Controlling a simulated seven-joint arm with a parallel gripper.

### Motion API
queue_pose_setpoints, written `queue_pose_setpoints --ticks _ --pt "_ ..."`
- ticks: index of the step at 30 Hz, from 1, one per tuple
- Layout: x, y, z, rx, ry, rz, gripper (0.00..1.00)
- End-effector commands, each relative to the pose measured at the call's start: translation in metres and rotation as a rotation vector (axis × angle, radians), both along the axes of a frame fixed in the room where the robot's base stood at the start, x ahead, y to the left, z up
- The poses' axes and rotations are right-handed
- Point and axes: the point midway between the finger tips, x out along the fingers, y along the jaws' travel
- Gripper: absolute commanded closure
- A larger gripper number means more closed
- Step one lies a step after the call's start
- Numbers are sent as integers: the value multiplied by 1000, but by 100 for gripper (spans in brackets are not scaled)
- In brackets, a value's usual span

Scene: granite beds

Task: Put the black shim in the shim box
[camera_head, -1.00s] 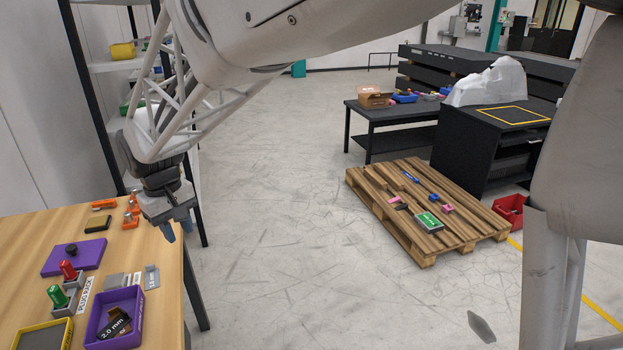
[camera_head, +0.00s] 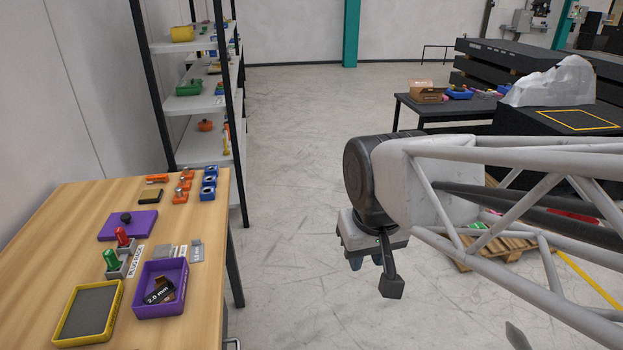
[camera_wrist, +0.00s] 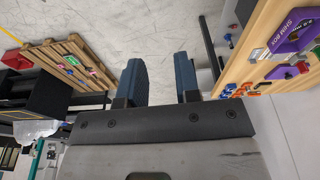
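The purple shim box (camera_head: 137,297) stands on the front right of the wooden table, open at the top. A black shim (camera_head: 158,291) marked "2.0 mm" lies tilted inside it, with brown pieces beside it. In the wrist view the box (camera_wrist: 283,40) shows its "SHIM BOX" lettering at the upper right, with the black shim partly in view. My gripper (camera_head: 366,262) hangs over the floor, to the right of the table and well apart from the box. In the wrist view its two blue fingers (camera_wrist: 159,82) are spread with nothing between them.
The wooden table (camera_head: 45,240) also holds a yellow-rimmed tray (camera_head: 62,322), a purple lid (camera_head: 122,228), red and green plugs, grey gauges and orange and blue parts. A shelf rack (camera_head: 190,130) stands behind it. A pallet (camera_wrist: 45,52) with small items lies on the floor.

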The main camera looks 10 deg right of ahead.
Motion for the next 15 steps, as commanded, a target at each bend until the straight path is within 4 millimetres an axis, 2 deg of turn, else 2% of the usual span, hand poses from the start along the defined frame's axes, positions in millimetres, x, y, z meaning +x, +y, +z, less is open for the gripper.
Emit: queue_pose_setpoints --ticks 1,6,15 --pt "-11 -6 -2 1 -11 -19 70" --pt "-32 -16 -8 4 -36 -58 70" --pt "-39 -19 -11 6 -43 -71 70"
